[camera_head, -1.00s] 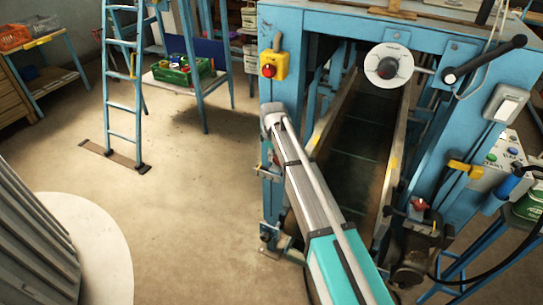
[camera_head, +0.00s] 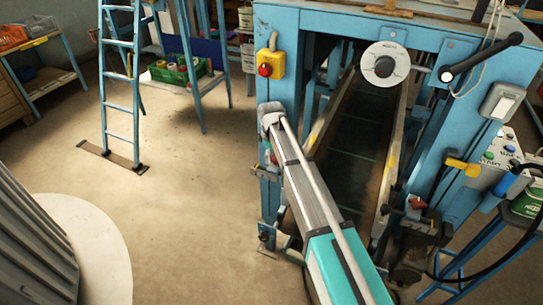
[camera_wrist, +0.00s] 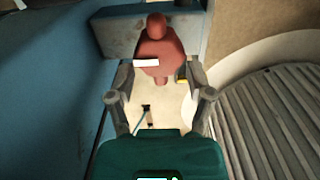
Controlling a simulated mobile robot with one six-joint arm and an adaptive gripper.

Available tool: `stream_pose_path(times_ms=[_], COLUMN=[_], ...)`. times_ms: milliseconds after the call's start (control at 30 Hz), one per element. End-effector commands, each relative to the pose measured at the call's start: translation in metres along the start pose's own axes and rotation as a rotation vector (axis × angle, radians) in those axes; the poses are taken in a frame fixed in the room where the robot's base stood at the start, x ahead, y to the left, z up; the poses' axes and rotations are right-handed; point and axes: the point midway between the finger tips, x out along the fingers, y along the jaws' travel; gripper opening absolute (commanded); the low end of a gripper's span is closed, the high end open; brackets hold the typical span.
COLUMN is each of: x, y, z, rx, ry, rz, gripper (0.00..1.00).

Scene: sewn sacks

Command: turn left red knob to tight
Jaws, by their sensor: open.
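The left red knob (camera_wrist: 160,48) shows in the wrist view, with a white mark on its face. It sits on a blue-grey block, ahead of and between my open fingers. My gripper (camera_wrist: 160,72) has one finger on each side of the knob's lower part. I cannot tell whether either finger touches it. In the head view my arm reaches down to the machine's left blue leg (camera_head: 280,85) and mostly hides the gripper. A second red knob (camera_head: 417,202) sits lower on the machine's right side.
A yellow box (camera_head: 271,64) with a red button is above my arm's end. A white dial (camera_head: 384,64) and black-handled lever (camera_head: 482,58) are on the machine's front. A blue ladder (camera_head: 120,90) stands at the left. Open floor (camera_head: 185,210) lies left of the machine.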

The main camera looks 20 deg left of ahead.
Motion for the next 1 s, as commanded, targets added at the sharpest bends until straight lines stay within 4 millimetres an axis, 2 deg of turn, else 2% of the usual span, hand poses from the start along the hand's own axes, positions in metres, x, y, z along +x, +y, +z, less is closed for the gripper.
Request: stream_pose_path(times_ms=[367, 1000], x=[0.000, 0.000], y=[-0.003, -0.011], z=[-0.001, 0.002], rx=[-0.111, -0.533], ry=[0.002, 0.002], rz=[0.000, 0.001], gripper=[0.67, 0.67])
